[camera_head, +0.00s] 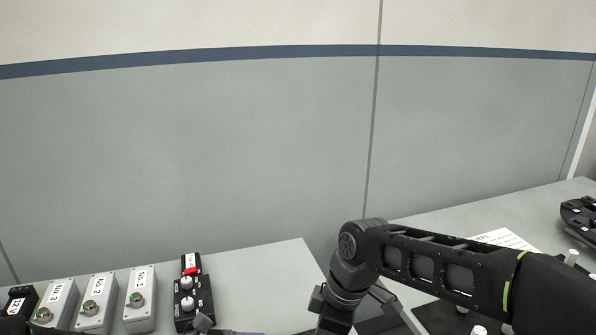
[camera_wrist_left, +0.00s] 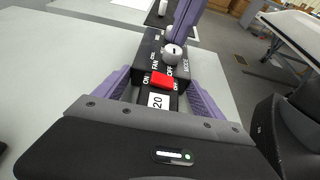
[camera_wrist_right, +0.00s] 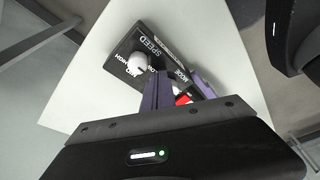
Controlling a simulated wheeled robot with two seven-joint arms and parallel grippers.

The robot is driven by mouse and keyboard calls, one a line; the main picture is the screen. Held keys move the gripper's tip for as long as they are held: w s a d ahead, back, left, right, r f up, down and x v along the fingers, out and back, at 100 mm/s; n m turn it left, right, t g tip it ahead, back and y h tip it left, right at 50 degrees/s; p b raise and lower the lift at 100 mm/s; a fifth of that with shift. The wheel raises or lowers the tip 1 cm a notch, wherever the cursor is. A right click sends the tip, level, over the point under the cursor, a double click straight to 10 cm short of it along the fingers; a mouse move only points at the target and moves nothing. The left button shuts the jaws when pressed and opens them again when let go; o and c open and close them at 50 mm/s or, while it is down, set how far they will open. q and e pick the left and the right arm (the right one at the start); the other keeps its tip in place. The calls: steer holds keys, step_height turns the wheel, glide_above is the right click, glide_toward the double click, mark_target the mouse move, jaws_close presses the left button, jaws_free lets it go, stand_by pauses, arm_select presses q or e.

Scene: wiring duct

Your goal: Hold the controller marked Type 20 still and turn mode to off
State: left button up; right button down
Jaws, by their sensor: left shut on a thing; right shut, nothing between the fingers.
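The black controller (camera_head: 193,300) stands at the front left of the table in the head view. In the left wrist view it bears a "20" label (camera_wrist_left: 158,101), a red switch (camera_wrist_left: 162,80) and a white mode knob (camera_wrist_left: 172,54). My left gripper (camera_wrist_left: 157,82) is shut on the controller, a purple finger on either side. My right gripper (camera_wrist_right: 160,82) is shut and empty, its fingertips over the controller at the mode knob. They hide most of that knob in the right wrist view; I cannot tell whether they touch it or where it points. The speed knob (camera_wrist_right: 138,64) is clear.
A black labelled device (camera_head: 20,301) is at far left. A paper sheet (camera_head: 505,238) and a black object (camera_head: 580,215) lie at right, beyond my right arm.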

arm_select(q)
steer(key=shift+a, duration=0.1)
arm_select(e)
step_height(320, 180, up, 6)
steer(key=shift+f, duration=0.1)
stand_by(0.4)
arm_select(q)
steer(key=o, duration=1.6)
steer(key=shift+a, duration=0.1)
